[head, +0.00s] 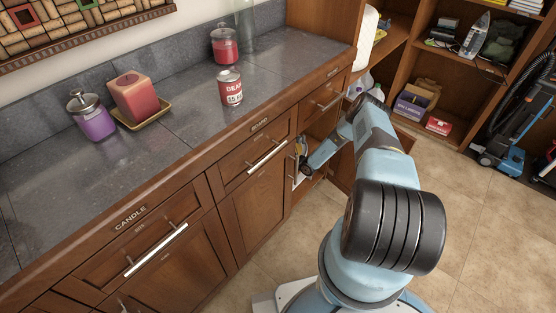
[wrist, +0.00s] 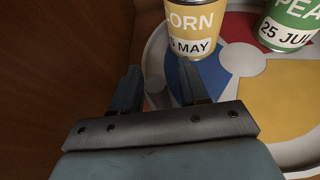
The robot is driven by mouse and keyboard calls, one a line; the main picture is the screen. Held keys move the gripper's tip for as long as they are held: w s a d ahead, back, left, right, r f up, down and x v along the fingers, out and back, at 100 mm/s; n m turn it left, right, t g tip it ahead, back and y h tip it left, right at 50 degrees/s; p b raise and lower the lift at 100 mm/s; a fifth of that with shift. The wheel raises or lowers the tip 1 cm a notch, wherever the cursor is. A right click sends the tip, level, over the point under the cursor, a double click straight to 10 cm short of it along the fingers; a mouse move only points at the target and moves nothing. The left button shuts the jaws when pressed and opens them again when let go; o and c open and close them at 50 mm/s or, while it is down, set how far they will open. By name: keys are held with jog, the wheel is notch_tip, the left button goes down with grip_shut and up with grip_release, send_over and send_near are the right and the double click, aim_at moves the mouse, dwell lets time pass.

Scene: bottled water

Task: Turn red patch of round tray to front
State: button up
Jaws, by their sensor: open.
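The round tray lies inside a wooden cabinet; in the wrist view its pale rim (wrist: 300,155) surrounds blue, yellow and red patches. The yellow patch (wrist: 285,95) is at the right and the blue patch (wrist: 212,82) is below a yellow-labelled corn can (wrist: 198,25). A green-labelled can (wrist: 288,22) stands at the upper right. My gripper (wrist: 160,72) is open, its two fingers at the tray's left edge. Whether they touch the tray, I cannot tell. In the head view my arm reaches into the open cabinet.
The cabinet's wooden wall (wrist: 60,70) is close on the left. On the grey counter stand a can (head: 231,87), a red candle jar (head: 224,46), a purple jar (head: 92,116) and a candle block (head: 134,97). Shelves and a vacuum cleaner (head: 505,150) are at the right.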

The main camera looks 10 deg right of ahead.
jog(key=shift+w+a, duration=0.1)
jog(key=shift+w, duration=0.05)
grip_shut()
dwell(0.4)
jog(key=shift+d, duration=0.25)
